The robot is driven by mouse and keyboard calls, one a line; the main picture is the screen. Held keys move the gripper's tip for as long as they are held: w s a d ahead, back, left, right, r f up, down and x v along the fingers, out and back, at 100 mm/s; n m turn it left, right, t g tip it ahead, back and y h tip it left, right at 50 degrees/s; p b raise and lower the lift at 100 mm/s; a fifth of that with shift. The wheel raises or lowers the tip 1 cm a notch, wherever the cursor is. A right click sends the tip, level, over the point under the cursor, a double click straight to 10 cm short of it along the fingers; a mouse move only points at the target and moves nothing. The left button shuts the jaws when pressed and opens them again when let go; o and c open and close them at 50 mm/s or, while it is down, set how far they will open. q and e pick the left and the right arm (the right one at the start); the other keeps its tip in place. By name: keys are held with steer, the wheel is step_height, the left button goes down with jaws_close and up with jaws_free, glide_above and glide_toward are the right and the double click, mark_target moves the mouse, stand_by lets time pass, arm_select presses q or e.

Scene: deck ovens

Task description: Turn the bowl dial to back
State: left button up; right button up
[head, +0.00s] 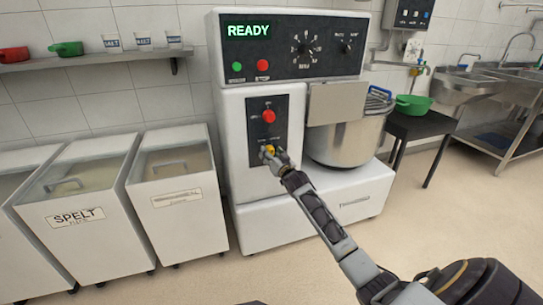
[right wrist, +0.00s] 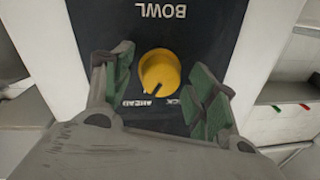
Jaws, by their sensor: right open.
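The yellow bowl dial (right wrist: 160,73) sits on the mixer's dark lower panel. In the right wrist view its dark pointer line slants down-left, toward the label that looks like AHEAD (right wrist: 137,103). The other label (right wrist: 173,102), at the lower right, is partly hidden by a finger. My right gripper (right wrist: 160,92) is open, with one green-padded finger on each side of the dial and a visible gap to each. In the head view the right gripper (head: 273,157) is at the dial (head: 269,149) and partly hides it. My left gripper is not in view.
A red knob (head: 268,116) is just above the dial. The mixer (head: 235,205) shows READY, with a steel bowl (head: 345,142) to the right. Flour bins (head: 180,200) stand at the left. A dark table with a green bowl (head: 413,104) stands at the right. Open floor lies in front.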

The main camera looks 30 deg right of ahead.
steer(key=c, duration=1)
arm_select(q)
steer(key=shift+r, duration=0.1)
arm_select(e)
steer(key=shift+c, duration=0.2)
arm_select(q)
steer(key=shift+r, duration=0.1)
